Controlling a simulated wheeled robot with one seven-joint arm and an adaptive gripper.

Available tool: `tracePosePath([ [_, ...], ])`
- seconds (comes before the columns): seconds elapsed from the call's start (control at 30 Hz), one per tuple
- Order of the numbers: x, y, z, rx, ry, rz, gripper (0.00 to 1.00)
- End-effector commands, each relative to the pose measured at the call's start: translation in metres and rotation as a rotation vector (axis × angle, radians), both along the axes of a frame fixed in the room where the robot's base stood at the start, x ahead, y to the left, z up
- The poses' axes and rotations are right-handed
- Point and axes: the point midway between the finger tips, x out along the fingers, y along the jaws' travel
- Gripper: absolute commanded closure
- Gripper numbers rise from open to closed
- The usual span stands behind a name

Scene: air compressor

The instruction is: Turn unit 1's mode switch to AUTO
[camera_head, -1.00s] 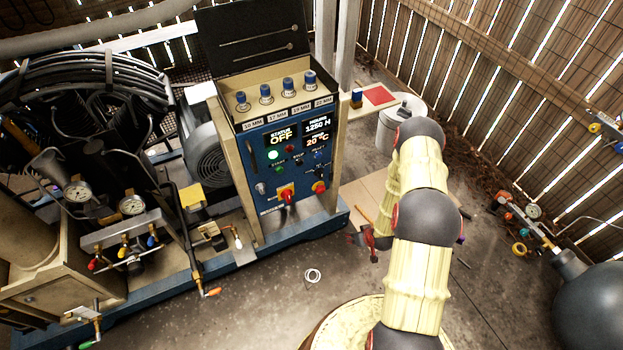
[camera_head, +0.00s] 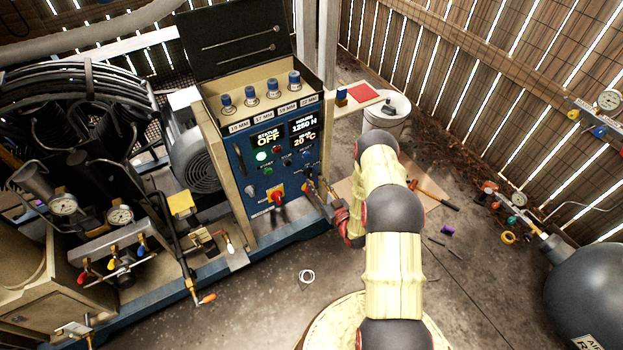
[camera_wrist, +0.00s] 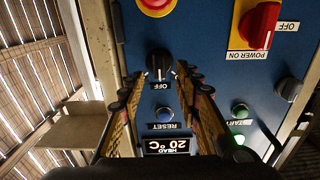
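The blue control panel (camera_head: 240,165) reads STATUS OFF. In the wrist view, which is upside down, a black rotary knob (camera_wrist: 158,64) has a white pointer line and the label OFF (camera_wrist: 160,86) by it. I take it as the mode switch; its other position labels are not readable. My gripper (camera_wrist: 158,76) is open, with one finger on each side of the knob in the picture; I cannot tell whether they touch it.
A red power switch on a yellow plate (camera_wrist: 259,25) and a red emergency button (camera_wrist: 155,4) sit close to the knob. A blue RESET button (camera_wrist: 165,115) lies between the fingers in the picture. A green lamp (camera_head: 262,156) is lit. Open floor (camera_head: 270,290) lies before the machine.

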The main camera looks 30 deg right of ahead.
Motion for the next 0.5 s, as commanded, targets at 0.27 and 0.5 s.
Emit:
tracePosePath([
  [0.27, 0.036, 0.001, -0.001, 0.000, 0.000, 0.001, 0.67],
  [0.5, 0.043, 0.001, -0.001, 0.001, 0.002, -0.001, 0.67],
])
